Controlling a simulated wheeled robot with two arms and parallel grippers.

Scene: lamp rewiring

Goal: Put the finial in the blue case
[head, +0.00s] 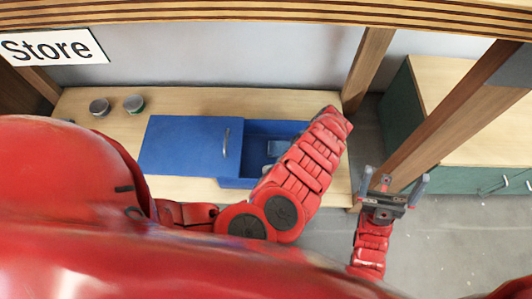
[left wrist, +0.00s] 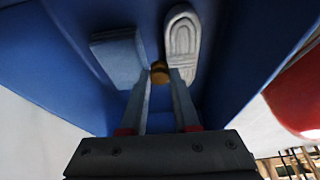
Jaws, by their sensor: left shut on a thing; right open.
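The blue case (head: 262,183) stands on the wooden bench, its left part under a blue lid (head: 185,145) and its right part open. My left gripper (left wrist: 158,78) is inside the open part, shut on a small brass-coloured piece, the finial (left wrist: 159,70). The finial shows just at the fingertips, most of it hidden. In the head view my left arm covers the left gripper and the finial. My right gripper (head: 395,180) is open and empty, off to the right of the bench.
Inside the case lie a grey sole-shaped item (left wrist: 182,42) and a flat blue-grey block (left wrist: 120,58), either side of the fingertips. Two small round tins (head: 99,106) (head: 134,103) stand at the bench's back left. A wooden post (head: 368,65) rises beside the bench's right end.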

